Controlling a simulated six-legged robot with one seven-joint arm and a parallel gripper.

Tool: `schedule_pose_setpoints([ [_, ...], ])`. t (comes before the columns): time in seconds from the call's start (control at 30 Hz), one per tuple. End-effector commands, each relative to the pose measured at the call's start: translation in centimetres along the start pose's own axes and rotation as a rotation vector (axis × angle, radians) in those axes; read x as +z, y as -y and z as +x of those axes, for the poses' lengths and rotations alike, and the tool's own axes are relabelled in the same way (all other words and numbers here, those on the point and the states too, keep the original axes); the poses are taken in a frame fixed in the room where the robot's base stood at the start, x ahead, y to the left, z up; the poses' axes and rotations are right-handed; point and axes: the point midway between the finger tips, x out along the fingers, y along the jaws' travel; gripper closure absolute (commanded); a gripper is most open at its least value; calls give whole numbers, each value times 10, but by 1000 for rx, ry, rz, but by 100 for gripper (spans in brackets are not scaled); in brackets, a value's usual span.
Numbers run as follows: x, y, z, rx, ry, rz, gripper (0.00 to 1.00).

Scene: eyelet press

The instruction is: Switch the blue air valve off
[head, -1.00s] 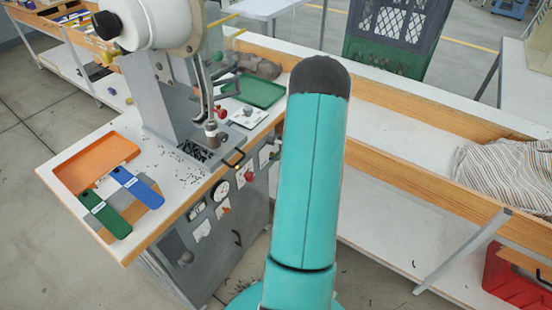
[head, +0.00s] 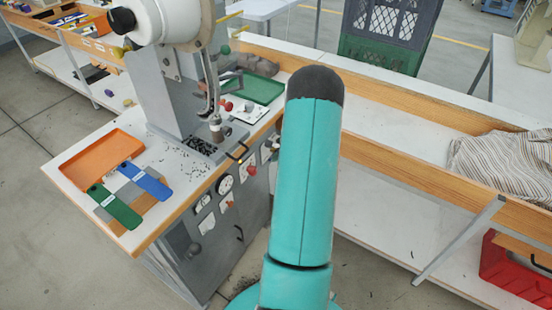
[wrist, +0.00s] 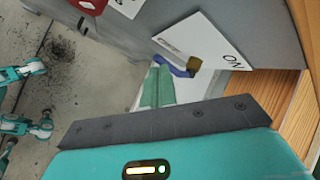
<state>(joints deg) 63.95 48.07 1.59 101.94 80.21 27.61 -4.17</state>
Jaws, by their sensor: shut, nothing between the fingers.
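The blue air valve handle (wrist: 173,68) shows in the wrist view, on a brass-coloured stub (wrist: 182,59) at the press cabinet's grey front. A white plate (wrist: 212,46) behind it carries the word ON, seen turned over. My gripper (wrist: 159,68) is shut and empty, its green fingers right at the left part of the blue handle. I cannot tell whether they touch it. In the head view my arm hides the gripper, and the valve cannot be made out there.
The eyelet press (head: 165,90) stands on a bench with an orange tray (head: 101,148), a green tray (head: 262,88) and green and blue tags. Gauges and a red knob (head: 252,171) are on the cabinet front. A long wooden-edged bench (head: 400,120) runs to the right.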

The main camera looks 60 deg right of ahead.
Motion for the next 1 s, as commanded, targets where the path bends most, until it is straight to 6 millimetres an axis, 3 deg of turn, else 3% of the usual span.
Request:
schedule_pose_setpoints([
  [0.4,-12,7,5,-1,-2,-1,100],
  [1.0,-12,8,-3,0,0,-2,100],
])
